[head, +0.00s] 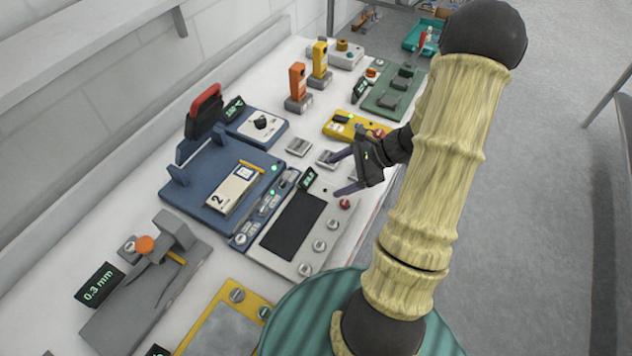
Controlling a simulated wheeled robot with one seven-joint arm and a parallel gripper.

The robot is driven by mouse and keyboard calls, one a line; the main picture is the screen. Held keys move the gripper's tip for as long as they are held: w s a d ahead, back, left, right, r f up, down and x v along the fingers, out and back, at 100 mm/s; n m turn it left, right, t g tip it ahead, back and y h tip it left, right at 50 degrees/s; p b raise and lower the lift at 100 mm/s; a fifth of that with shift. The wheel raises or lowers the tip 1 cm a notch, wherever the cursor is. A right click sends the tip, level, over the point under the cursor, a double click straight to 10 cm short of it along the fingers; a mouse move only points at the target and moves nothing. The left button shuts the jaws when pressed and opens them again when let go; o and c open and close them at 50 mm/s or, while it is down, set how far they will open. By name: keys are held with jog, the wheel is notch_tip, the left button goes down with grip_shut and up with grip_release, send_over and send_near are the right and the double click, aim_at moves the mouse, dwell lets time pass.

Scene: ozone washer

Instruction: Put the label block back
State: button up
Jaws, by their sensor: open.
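A cream block with a dark "2" and a yellow strip (232,190) lies flat on the blue machine bed (193,165) left of centre. It looks like the label block, but I cannot read its small print. My gripper (340,173) is right of the block, over the bench near the grey panel with a dark screen. Its two fingers are spread and point left, with nothing seen between them. It is clear of the block.
A red-handled lever (205,105) rises behind the blue bed. Orange (297,83) and yellow (320,60) uprights stand at the back. The dark-screen panel (292,228), a grey gauge (150,285) and a yellow tray (222,325) crowd the front. The floor at right is open.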

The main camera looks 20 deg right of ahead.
jog(key=s+a+r+n+h, duration=0.3)
jog(key=a+n, duration=0.3)
jog(key=n, duration=0.4)
jog(key=s+a+r+n+g+h, duration=0.1)
jog(key=s+a+r+n+h, duration=0.3)
jog(key=n, duration=0.6)
notch_tip(320, 180, up, 2)
jog(key=shift+s+a+r+n+g+h, duration=0.3)
jog(key=shift+a+n+h, duration=0.1)
jog(key=shift+a+h, duration=0.55)
